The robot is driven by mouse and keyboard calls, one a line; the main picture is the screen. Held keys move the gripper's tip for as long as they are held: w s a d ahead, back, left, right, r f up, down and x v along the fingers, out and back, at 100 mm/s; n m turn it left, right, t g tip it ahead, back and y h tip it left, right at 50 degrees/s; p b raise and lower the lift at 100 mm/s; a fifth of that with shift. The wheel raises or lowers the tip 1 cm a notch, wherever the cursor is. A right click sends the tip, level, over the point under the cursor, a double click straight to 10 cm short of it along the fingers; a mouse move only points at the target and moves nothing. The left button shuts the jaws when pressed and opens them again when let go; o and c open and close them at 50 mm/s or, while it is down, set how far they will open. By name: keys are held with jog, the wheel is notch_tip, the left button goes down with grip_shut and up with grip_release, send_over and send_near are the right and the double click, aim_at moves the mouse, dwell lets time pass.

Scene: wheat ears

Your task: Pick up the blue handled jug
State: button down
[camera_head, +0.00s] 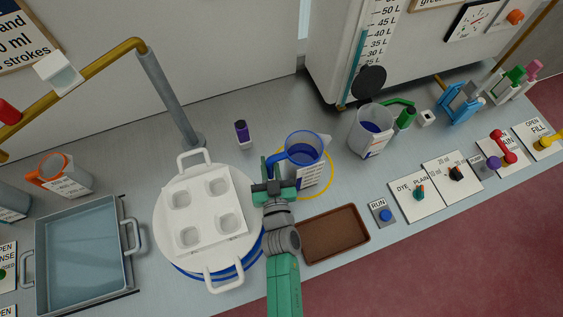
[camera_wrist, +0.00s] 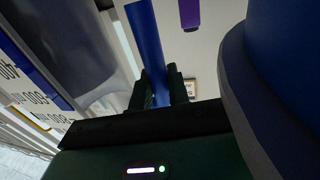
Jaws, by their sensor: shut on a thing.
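The blue handled jug (camera_head: 306,150) is a clear jug with a blue rim and blue handle, in the middle of the bench in the head view. A yellow ring (camera_head: 331,184) shows on the bench around its base. My gripper (camera_head: 267,178) is at the jug's left side, where the handle is. In the wrist view the fingers (camera_wrist: 159,90) are shut on the blue handle (camera_wrist: 148,45), with the jug's printed wall (camera_wrist: 35,85) at left. I cannot tell whether the jug's base touches the bench.
A round white lid with a cup holder (camera_head: 166,232) stands close left of my gripper. A brown tray (camera_head: 335,234) lies at right front. A purple-capped item (camera_head: 242,132) stands behind, and a green-handled jug (camera_head: 371,132) stands to the right. A grey post (camera_head: 168,95) rises at the back.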

jog(key=shift+r+p, duration=0.5)
jog(key=shift+r, duration=0.3)
jog(key=shift+s+f, duration=0.15)
jog(key=shift+s, duration=0.2)
jog(key=s, duration=0.3)
jog(key=shift+s+d+b, duration=0.1)
jog(key=shift+s+b, duration=0.1)
jog(key=shift+b, duration=0.1)
notch_tip(320, 180, up, 14)
jog(key=p, duration=0.9)
jog(key=shift+f+p, duration=0.15)
jog(key=shift+p, duration=0.15)
